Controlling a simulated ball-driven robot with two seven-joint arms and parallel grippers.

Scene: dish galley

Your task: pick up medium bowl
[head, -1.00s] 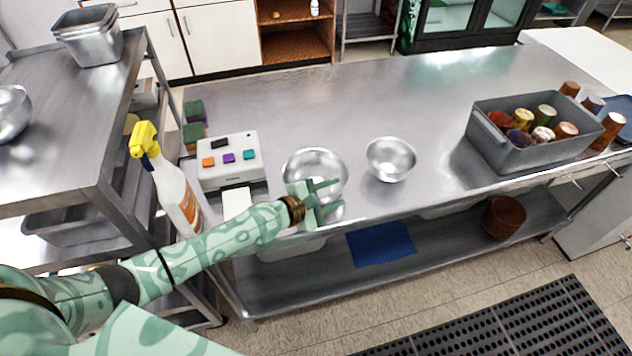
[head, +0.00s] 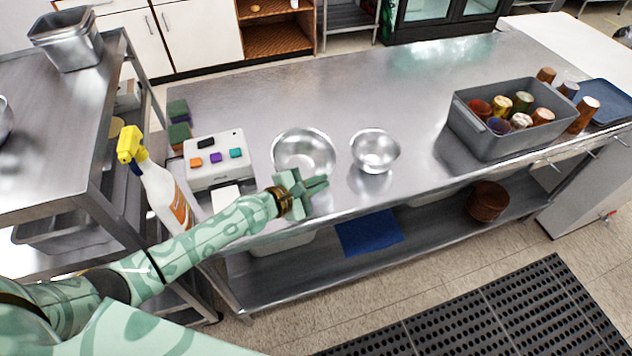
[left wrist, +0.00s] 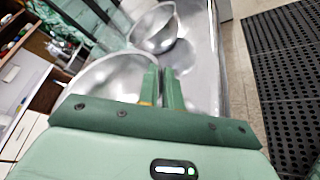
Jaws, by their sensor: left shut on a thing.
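The medium bowl (head: 303,148) is the wider of two shiny metal bowls on the steel counter, the left one in the head view. My left gripper (head: 318,185) is at its near right rim. In the left wrist view the bowl (left wrist: 107,82) lies beside and behind the fingers, which are close together at its rim. The gripper is shut on the rim, though the fingers hide the exact contact. The bowl looks upright and at counter level. A smaller metal bowl (head: 375,148) stands just right of it, and also shows in the left wrist view (left wrist: 155,28). My right gripper is not in view.
A white box with coloured buttons (head: 215,160) and a spray bottle (head: 158,185) stand to the left. A grey bin (head: 500,138) of cups is at the right. The back middle of the counter is clear. A steel cart (head: 50,130) is at far left.

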